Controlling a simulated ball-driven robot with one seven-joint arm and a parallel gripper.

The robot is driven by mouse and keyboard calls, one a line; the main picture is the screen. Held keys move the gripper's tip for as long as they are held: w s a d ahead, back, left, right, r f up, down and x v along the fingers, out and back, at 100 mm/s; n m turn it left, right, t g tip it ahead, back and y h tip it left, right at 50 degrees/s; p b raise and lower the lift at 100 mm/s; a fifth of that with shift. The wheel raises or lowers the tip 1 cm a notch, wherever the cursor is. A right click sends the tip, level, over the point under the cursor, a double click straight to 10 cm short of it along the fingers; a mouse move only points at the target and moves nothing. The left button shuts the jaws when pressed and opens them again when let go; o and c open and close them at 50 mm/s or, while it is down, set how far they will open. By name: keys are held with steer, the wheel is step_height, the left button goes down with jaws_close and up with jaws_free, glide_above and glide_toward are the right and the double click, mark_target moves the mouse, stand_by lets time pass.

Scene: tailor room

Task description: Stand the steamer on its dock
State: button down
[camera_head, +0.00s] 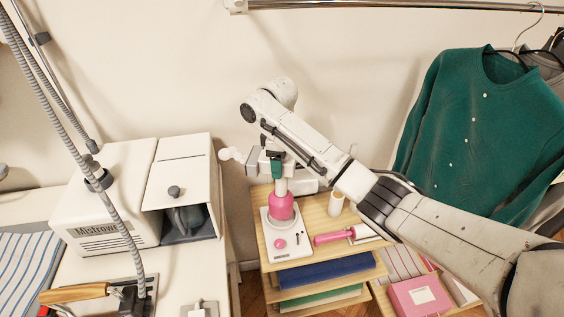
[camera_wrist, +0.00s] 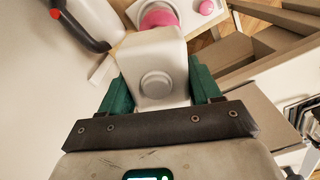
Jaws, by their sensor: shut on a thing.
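My gripper (camera_head: 277,173) points down over the wooden shelf unit, its green fingers shut on the steamer (camera_head: 281,205). The steamer has a white upper part and a pink rounded lower part and looks about upright. In the wrist view, its white end (camera_wrist: 158,62) sits between the fingers (camera_wrist: 160,88), with pink beyond it. The dock (camera_head: 290,246), a white base with a pink knob, is directly under the steamer. The steamer's bottom overlaps the dock's back part; I cannot tell whether it rests there or hovers just above. A dock corner also shows in the wrist view (camera_wrist: 207,18).
Folded cloths (camera_head: 325,270) fill the shelf below. A white steam station (camera_head: 105,205) is on the left table. A green cardigan (camera_head: 470,130) hangs at right.

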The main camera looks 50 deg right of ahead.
steer(key=shift+w+f, duration=0.2)
steer(key=shift+f+p, duration=0.55)
steer(key=shift+f, duration=1)
steer(key=shift+c, duration=1)
jaws_free()
steer(key=shift+s, duration=0.1)
step_height(320, 180, up, 12)
steer(key=shift+r, duration=0.1)
